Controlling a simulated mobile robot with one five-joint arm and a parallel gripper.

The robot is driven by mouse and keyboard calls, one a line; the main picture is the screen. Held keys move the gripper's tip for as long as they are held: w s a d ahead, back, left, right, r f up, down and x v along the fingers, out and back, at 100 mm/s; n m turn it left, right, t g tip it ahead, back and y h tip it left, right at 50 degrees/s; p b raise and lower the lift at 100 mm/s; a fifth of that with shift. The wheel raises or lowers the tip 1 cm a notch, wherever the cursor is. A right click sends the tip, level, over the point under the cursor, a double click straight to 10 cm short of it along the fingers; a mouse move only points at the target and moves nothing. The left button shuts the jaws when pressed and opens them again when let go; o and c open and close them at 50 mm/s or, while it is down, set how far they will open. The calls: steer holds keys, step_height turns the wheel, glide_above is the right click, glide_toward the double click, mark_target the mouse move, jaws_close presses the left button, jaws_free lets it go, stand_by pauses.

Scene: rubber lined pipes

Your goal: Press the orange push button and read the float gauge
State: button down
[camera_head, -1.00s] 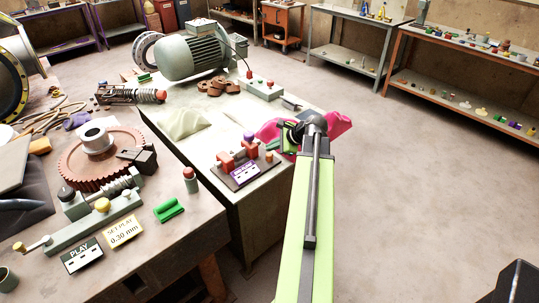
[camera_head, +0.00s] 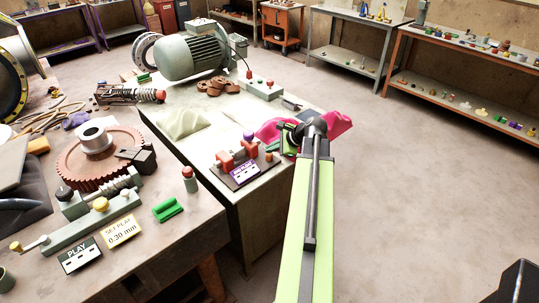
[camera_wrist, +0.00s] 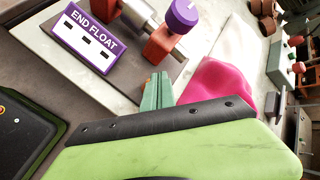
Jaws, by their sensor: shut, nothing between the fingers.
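The float gauge (camera_head: 243,170) is a dark plate with red blocks, a metal shaft, a purple knob and a purple END FLOAT label, near the front corner of the pale bench. In the wrist view its END FLOAT label (camera_wrist: 86,38) shows dark slots; I can read no value in them. The small orange push button (camera_head: 269,157) is at the plate's right end in the head view.
A pink cloth (camera_head: 337,124) lies behind my wrist at the bench edge. A grey motor (camera_head: 194,55) and a button box (camera_head: 264,89) stand farther back. The left table holds a red gear (camera_head: 75,160) and a green block (camera_head: 168,210). The floor at right is clear.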

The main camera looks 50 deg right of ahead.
mark_target(271, 155)
steer(key=shift+f+b, duration=0.4)
steer(key=shift+f, duration=0.05)
steer(key=shift+r, duration=0.15)
stand_by(0.4)
steer(key=shift+r+p, duration=0.9)
steer(key=shift+p, duration=0.15)
step_height(271, 155, up, 5)
steer(key=p, duration=0.5)
steer(key=shift+r, duration=0.1)
